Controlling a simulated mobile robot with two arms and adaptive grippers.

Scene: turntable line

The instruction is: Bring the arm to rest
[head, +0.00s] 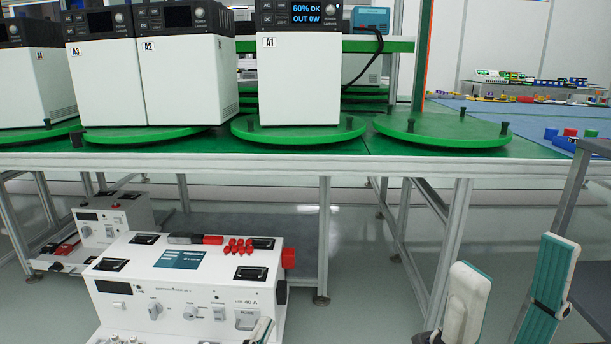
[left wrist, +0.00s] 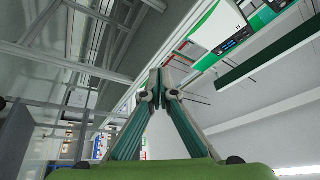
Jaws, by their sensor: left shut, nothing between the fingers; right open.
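My left gripper shows in the left wrist view (left wrist: 160,88), with its two green-lined fingers meeting at the tips, shut and empty. In the head view only a small tip of it (head: 262,331) shows at the bottom edge, in front of the white power unit; the rest is out of frame. My right gripper (head: 506,285) is at the bottom right of the head view, its two fingers wide apart with nothing between them. It is in front of the table's right-hand legs.
White unit A1 (head: 299,80), its screen reading 60% OK, OUT 0W, stands on a green turntable (head: 245,127). The turntable right of it (head: 440,128) is empty. Units A2 (head: 185,80), A3 (head: 105,85) and A4 stand left. A white power unit (head: 190,285) is low in front.

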